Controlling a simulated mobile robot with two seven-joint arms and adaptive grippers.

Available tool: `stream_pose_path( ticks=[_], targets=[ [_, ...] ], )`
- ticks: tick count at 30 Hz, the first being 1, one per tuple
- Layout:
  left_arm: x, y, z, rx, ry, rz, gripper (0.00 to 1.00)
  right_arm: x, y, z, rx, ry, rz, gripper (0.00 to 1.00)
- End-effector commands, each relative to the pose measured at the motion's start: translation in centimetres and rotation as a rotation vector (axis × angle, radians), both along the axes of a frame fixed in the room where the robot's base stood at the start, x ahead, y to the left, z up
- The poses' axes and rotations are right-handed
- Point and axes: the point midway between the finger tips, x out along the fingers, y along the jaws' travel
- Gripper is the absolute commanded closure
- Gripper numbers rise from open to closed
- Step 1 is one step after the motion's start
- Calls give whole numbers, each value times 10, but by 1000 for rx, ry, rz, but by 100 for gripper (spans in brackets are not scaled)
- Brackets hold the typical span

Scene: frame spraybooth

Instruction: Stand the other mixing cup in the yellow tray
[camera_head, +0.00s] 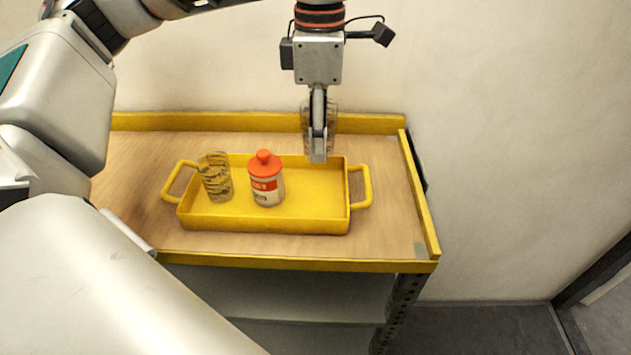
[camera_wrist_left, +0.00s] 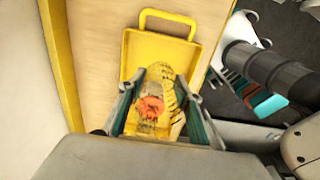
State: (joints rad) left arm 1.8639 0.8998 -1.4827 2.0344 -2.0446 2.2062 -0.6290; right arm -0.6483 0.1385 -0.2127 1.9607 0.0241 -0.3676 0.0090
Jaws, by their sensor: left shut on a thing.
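The yellow tray (camera_head: 310,208) lies on the cart top, with a handle at each end. One clear mixing cup (camera_head: 216,178) with dark markings stands in its left part. My left gripper (camera_head: 318,156) points down over the tray's back right part, shut on the other clear mixing cup (camera_head: 305,116). The fingers hide much of this held cup in the head view. In the left wrist view the held cup (camera_wrist_left: 160,74) sits between the fingers, above the tray (camera_wrist_left: 131,60). My right gripper is not in view.
A bottle (camera_head: 266,180) with a red-orange cap stands in the tray, right of the standing cup. The tray's right part looks clear. The cart (camera_head: 390,222) has raised yellow edges, with a wall behind it.

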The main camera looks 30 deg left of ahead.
Motion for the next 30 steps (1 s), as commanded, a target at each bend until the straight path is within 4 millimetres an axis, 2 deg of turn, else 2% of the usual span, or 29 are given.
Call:
stream_pose_path(
  ticks=[1,3,7,14,22,30],
  targets=[
    [-1,0,-15,0,6,-1,77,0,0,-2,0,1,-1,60],
    [-1,0,-30,0,4,-1,77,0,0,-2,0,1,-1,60],
    [-1,0,-51,-1,3,0,77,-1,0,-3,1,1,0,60],
    [0,0,-66,0,1,0,77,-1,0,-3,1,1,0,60],
    [-1,0,-101,-1,3,0,77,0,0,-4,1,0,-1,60],
    [0,0,-104,0,0,1,77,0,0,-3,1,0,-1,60]
  ],
)
